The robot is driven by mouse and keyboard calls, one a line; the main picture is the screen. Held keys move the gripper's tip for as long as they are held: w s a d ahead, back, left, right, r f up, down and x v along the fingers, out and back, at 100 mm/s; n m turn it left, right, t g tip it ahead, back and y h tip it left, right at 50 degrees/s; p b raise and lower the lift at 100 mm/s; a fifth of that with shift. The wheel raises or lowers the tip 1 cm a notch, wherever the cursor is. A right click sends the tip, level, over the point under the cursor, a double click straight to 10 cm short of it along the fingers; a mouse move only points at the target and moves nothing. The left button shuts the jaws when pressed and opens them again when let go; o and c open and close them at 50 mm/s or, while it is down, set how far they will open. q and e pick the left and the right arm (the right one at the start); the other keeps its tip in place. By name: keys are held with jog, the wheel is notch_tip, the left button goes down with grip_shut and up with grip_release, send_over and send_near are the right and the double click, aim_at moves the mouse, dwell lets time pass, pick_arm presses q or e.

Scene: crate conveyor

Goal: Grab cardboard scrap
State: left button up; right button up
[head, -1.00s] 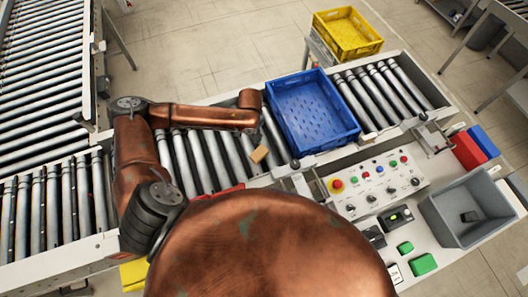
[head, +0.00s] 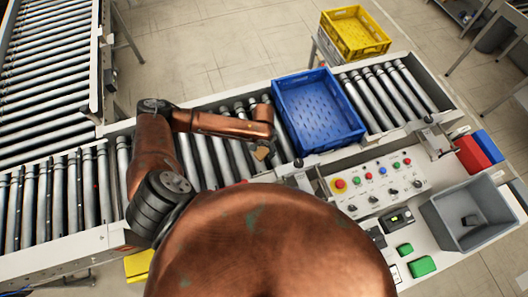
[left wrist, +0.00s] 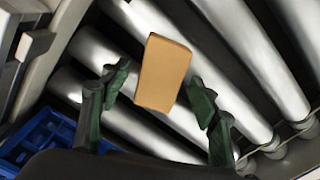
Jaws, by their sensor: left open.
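The cardboard scrap (left wrist: 163,73) is a small tan block lying on the metal rollers. In the left wrist view it sits between the two green fingers of my left gripper (left wrist: 158,100), which are spread with a gap on each side of it. In the head view the scrap (head: 262,153) shows just below the end of my left arm, left of the blue crate, partly covered. The left gripper's fingers are hidden there by the arm. My right gripper is not in view.
The blue crate (head: 358,134) stands on the conveyor just right of my left gripper. A control panel (head: 372,187) and a grey bin (head: 430,207) are at the right. A yellow crate (head: 354,50) stands behind. The rollers (head: 213,160) left of the scrap are clear.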

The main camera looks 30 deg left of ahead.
pick_arm(q)
jog(key=shift+c, duration=0.5)
jog(key=c, duration=0.8)
jog(key=shift+r, duration=0.2)
jog(key=shift+c, duration=0.2)
